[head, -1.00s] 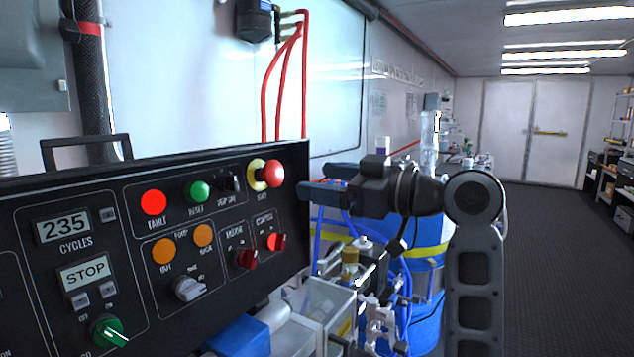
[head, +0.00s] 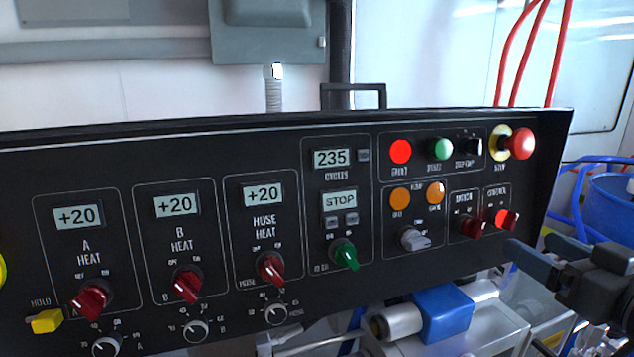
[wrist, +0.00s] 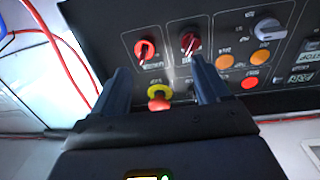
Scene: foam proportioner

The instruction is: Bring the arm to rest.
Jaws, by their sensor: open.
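My gripper (head: 527,262) is at the lower right of the head view, in front of the right end of the black control panel (head: 120,285). In the wrist view my gripper (wrist: 160,95) has its two dark fingers spread, with nothing between them. Past the fingers stand the red stop button on its yellow collar (wrist: 159,97) and two red knobs, the control knob (wrist: 145,50) and the motor knob (wrist: 190,43). In the head view the control knob (head: 507,220) is close to the fingertips; I cannot tell the gap.
The red stop button (head: 518,143) sticks out at the panel's upper right. Red hoses (head: 507,55) hang behind the panel. A blue drum (head: 610,205) stands at the right. A blue block (head: 443,313) and white cylinders sit below the panel.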

